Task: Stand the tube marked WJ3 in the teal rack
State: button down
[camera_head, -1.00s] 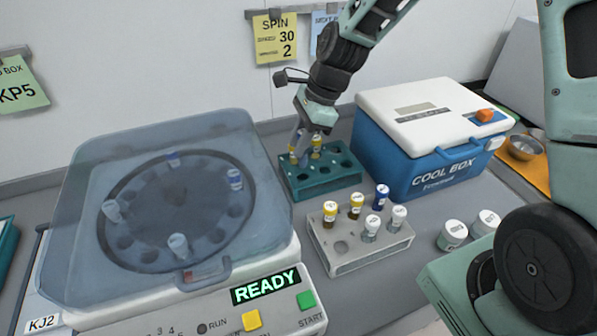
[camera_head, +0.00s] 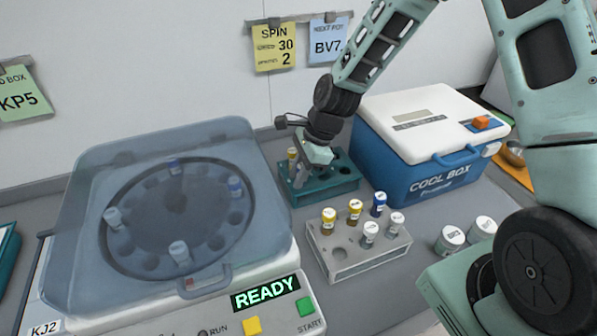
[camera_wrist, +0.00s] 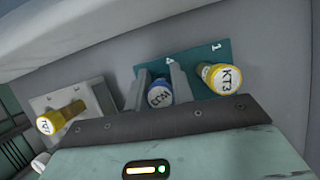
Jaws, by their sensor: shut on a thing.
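The teal rack (camera_head: 331,187) stands between the centrifuge and the cool box. My gripper (camera_head: 299,180) is low over its left part. In the wrist view my gripper (camera_wrist: 159,88) is shut on a blue-capped tube (camera_wrist: 160,95), whose cap label appears to read WJ3. The teal rack (camera_wrist: 205,55) lies behind that tube. The tube's lower end is hidden, so I cannot tell whether it is in a hole. A yellow-capped tube marked KT3 (camera_wrist: 222,78) stands in the teal rack beside the held tube.
A grey rack (camera_head: 352,262) with several yellow, blue and white-capped tubes stands in front. The blue cool box (camera_head: 425,165) is close on the right. The centrifuge (camera_head: 240,262), lid closed, is on the left. Two white-lidded jars (camera_head: 450,238) (camera_head: 483,228) stand at the right.

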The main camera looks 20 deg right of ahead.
jog(key=c, duration=1.2)
grip_release()
jog(key=b+v, duration=0.1)
jog(key=v, duration=1.1)
jog(key=shift+b, duration=0.3)
jog(key=shift+d+r, duration=0.1)
jog(key=shift+r, duration=0.05)
